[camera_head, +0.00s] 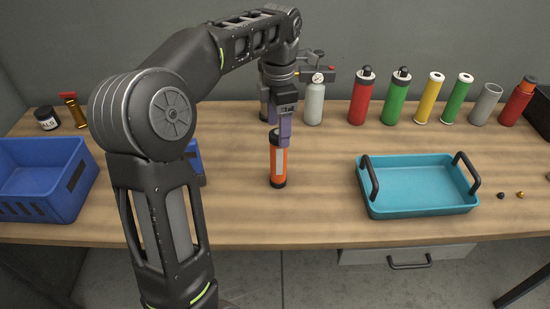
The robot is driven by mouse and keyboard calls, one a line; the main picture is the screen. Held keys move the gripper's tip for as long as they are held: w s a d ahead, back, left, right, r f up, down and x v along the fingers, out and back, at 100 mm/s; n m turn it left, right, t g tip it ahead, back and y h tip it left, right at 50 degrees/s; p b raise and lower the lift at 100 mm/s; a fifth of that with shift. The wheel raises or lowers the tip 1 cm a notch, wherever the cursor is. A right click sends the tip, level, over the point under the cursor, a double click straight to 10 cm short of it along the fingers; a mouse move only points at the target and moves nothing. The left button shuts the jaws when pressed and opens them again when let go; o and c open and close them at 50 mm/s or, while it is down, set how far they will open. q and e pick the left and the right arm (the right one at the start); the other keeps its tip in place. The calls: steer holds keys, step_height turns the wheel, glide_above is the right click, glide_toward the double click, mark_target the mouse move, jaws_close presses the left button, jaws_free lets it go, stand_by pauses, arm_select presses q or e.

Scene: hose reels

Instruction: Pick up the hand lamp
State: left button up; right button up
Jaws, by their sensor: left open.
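The hand lamp, an orange cylinder with black ends and a pale strip (278,163), stands upright on the wooden table near the middle. My left gripper (278,130) comes down from above at the lamp's top end. Its jaws are open, and a lavender finger overlaps the upper right part of the lamp. The other finger is mostly hidden, and I cannot tell whether either finger touches the lamp. My right gripper is not in view.
A teal tray with black handles (418,208) is at the right. A blue bin (40,190) is at the left. A row of cylinders, including a red one (360,100), lines the back. The table between lamp and tray is clear.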

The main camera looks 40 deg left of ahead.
mark_target(279, 150)
arm_select(q)
steer(key=shift+f, duration=1.35)
step_height(279, 150, down, 5)
steer(key=shift+d+f+p, duration=0.1)
steer(key=shift+p, duration=0.3)
steer(key=shift+c, duration=0.3)
jaws_close()
